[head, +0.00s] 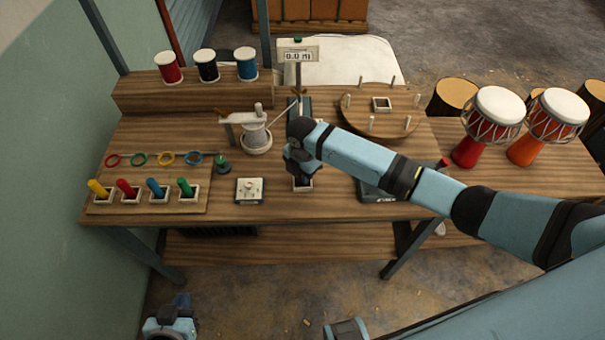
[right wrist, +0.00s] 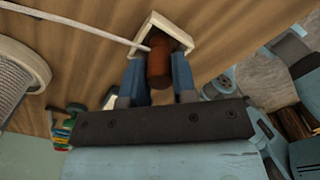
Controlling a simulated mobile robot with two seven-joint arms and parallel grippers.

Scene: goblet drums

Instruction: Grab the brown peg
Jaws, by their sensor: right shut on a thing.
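The brown peg (right wrist: 160,62) shows in the right wrist view, standing in or at a small white-rimmed square socket (right wrist: 183,38) on the wooden table. My right gripper (right wrist: 158,80) is shut on the peg, with a blue finger on each side of it. In the head view my right gripper (head: 302,178) points down over the same socket (head: 303,188) near the table's front edge and hides the peg. My left gripper (head: 170,322) is low at the bottom left, off the table; its fingers are not clear.
A rack with yellow, red, blue and green pegs (head: 146,193) stands at the left. A white cord (right wrist: 75,20) runs to the peg's socket. A winding spool (head: 256,138), a round board with posts (head: 380,118), thread spools (head: 208,66) and goblet drums (head: 489,120) stand around.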

